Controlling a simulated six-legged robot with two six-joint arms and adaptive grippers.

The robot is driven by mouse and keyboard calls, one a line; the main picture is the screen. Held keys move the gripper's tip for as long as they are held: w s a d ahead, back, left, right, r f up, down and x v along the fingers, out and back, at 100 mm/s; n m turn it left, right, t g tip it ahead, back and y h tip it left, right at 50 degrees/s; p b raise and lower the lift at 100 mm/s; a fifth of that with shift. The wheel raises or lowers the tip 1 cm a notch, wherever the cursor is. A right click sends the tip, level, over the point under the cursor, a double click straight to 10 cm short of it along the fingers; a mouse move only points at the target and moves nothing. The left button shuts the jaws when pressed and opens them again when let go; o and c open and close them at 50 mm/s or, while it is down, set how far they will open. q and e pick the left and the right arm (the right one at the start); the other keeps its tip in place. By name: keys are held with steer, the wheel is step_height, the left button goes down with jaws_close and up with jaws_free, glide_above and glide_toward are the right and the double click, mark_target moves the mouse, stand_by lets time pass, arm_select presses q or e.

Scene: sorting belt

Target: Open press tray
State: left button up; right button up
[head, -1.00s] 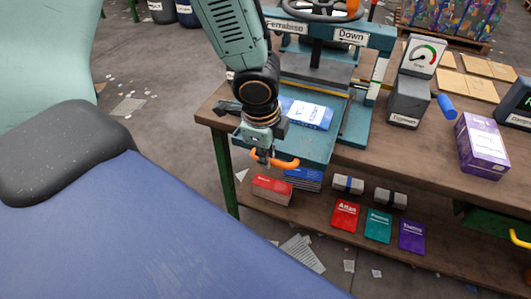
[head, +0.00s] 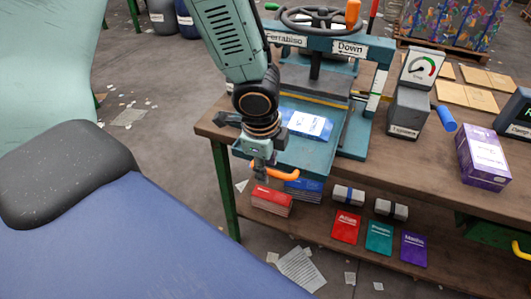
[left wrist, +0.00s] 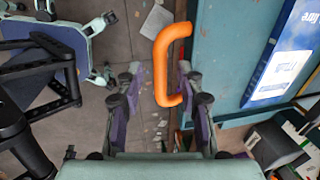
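The blue-teal press tray (head: 300,154) juts toward me from under the press (head: 318,68), over the front edge of the bench. A blue and white book or packet (head: 308,124) lies on it. An orange handle (head: 285,175) is on the tray's front. My left gripper (head: 262,178) points down at the handle's left end. In the left wrist view, the orange handle (left wrist: 163,75) reaches in between the open fingers, with gaps visible on both sides. The tray (left wrist: 225,60) is right of the fingers. My right gripper is not in view.
A grey dial gauge (head: 411,90) and a purple box (head: 483,158) stand on the bench right of the press. The shelf below holds red books (head: 271,200), blue books and several coloured packets. Floor left of the bench is mostly clear, with paper scraps.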

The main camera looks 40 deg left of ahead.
arm_select(q)
step_height(320, 180, up, 12)
steer(key=s, duration=0.2)
steer(key=shift+d+f, duration=0.25)
steer(key=shift+d, duration=0.05)
steer(key=shift+s+f, duration=0.1)
stand_by(0.5)
steer(key=s+d+f+n+g+h, duration=0.1)
steer(key=s+d+f+n, duration=0.2)
steer(key=f, duration=0.5)
steer(key=s+d+f+n+g+h, duration=0.15)
steer(key=f+n, duration=0.25)
steer(key=f, duration=0.5)
steer(key=s+f+n+y, duration=0.2)
steer(key=s+f+n, duration=0.6)
steer(key=s+f, duration=0.4)
steer(key=s+a, duration=0.1)
steer(key=s, duration=0.2)
steer(key=shift+s+f+n, duration=0.3)
steer(key=shift+s+f, duration=0.05)
steer(key=shift+f, duration=0.05)
